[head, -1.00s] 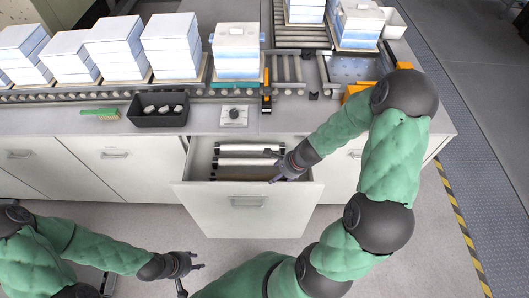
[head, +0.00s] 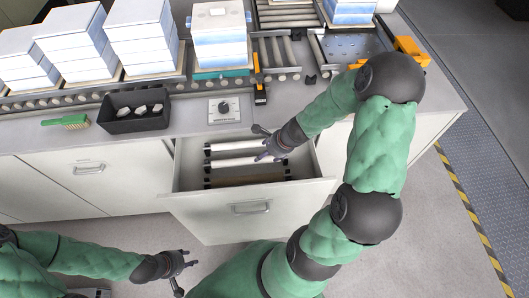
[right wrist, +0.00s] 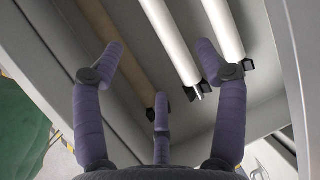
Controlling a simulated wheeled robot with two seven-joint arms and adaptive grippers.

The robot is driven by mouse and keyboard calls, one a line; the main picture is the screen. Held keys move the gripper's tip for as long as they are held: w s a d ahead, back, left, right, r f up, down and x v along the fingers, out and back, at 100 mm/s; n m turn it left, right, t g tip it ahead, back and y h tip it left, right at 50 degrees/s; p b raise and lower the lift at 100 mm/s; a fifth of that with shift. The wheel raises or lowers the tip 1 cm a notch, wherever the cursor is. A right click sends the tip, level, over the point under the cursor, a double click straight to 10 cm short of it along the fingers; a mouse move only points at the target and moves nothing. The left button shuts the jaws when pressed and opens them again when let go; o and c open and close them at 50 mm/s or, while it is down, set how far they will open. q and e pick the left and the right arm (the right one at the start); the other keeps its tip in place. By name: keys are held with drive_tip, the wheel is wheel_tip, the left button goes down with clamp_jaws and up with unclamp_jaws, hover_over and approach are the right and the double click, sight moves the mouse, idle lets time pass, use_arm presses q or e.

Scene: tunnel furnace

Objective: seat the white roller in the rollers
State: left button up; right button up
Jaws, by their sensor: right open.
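Two white rollers lie side by side in the open drawer, a rear one (head: 228,146) and a front one (head: 232,162). Both also show in the right wrist view, one on the right (right wrist: 222,25) and one nearer the middle (right wrist: 170,42). My right gripper (right wrist: 160,75) is open and empty, its fingers spread above the drawer; in the head view it (head: 266,151) hangs over the rollers' right ends. The roller bed (head: 277,52) of the conveyor is on the counter behind. My left gripper (head: 187,266) is open and empty, low in front of the cabinets.
The drawer (head: 250,210) stands pulled out, with a brown roller (right wrist: 115,35) in front of the white ones. On the counter are a black bin (head: 133,110), a green brush (head: 66,121) and a knob panel (head: 224,109). Stacked white-blue blocks (head: 219,35) line the conveyor.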

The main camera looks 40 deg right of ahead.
drive_tip(key=b+x, duration=0.5)
drive_tip(key=x, duration=0.5)
drive_tip(key=shift+w+a+f+b, duration=0.1)
drive_tip(key=shift+f+b, duration=0.1)
drive_tip(key=shift+b, duration=0.15)
clamp_jaws()
drive_tip(key=shift+r, duration=0.15)
drive_tip(key=shift+r+p, duration=4.4)
